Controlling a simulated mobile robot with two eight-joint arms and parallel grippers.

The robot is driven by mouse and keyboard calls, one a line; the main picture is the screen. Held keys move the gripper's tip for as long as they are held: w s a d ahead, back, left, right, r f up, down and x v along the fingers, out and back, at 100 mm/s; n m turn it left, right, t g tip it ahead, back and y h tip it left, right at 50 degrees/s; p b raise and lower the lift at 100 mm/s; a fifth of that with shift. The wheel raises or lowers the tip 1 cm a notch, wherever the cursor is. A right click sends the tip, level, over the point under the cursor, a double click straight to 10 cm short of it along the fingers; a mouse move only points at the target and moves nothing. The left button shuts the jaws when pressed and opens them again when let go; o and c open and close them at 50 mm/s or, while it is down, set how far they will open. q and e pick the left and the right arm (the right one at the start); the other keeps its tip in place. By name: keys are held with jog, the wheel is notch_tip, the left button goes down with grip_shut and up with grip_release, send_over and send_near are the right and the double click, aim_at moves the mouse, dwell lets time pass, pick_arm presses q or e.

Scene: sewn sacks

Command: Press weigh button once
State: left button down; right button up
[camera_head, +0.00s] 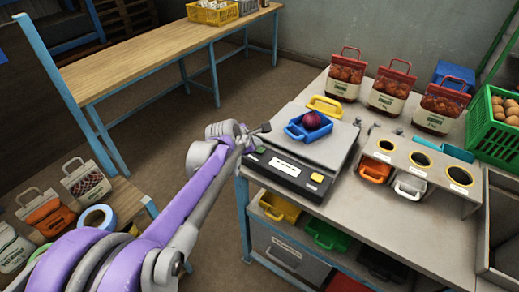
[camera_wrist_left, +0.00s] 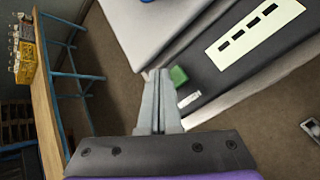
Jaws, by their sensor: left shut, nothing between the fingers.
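The scale (camera_head: 299,170) stands on the table's near left corner, with a dark front panel, a pale display and a metal plate. A green button (camera_head: 261,149) is at the panel's left end; it also shows in the left wrist view (camera_wrist_left: 179,75) beside a small white label. A yellow button (camera_head: 317,177) is at the panel's right end. My left gripper (camera_head: 256,136) is shut and empty, its tips right by the green button. In the left wrist view the fingertips (camera_wrist_left: 158,76) appear just left of it; I cannot tell whether they touch. My right gripper is out of view.
A blue tray (camera_head: 308,129) with a red onion (camera_head: 312,120) sits on the scale plate. A yellow scoop tray (camera_head: 325,106) lies behind. Filled sacks (camera_head: 390,89) stand at the back, a stand with holes (camera_head: 422,165) at right.

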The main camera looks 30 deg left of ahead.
pick_arm(q)
jog(key=shift+f, duration=0.35)
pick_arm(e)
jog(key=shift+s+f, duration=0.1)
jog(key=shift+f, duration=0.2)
pick_arm(q)
jog(key=shift+f+b, duration=0.5)
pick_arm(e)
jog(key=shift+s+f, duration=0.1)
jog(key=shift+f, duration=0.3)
pick_arm(q)
jog(key=shift+r, duration=0.1)
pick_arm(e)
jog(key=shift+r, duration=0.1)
pick_arm(q)
jog(key=shift+r+p, duration=0.55)
jog(key=shift+r, duration=0.25)
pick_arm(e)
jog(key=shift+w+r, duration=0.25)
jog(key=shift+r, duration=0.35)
pick_arm(q)
jog(key=shift+r, duration=0.15)
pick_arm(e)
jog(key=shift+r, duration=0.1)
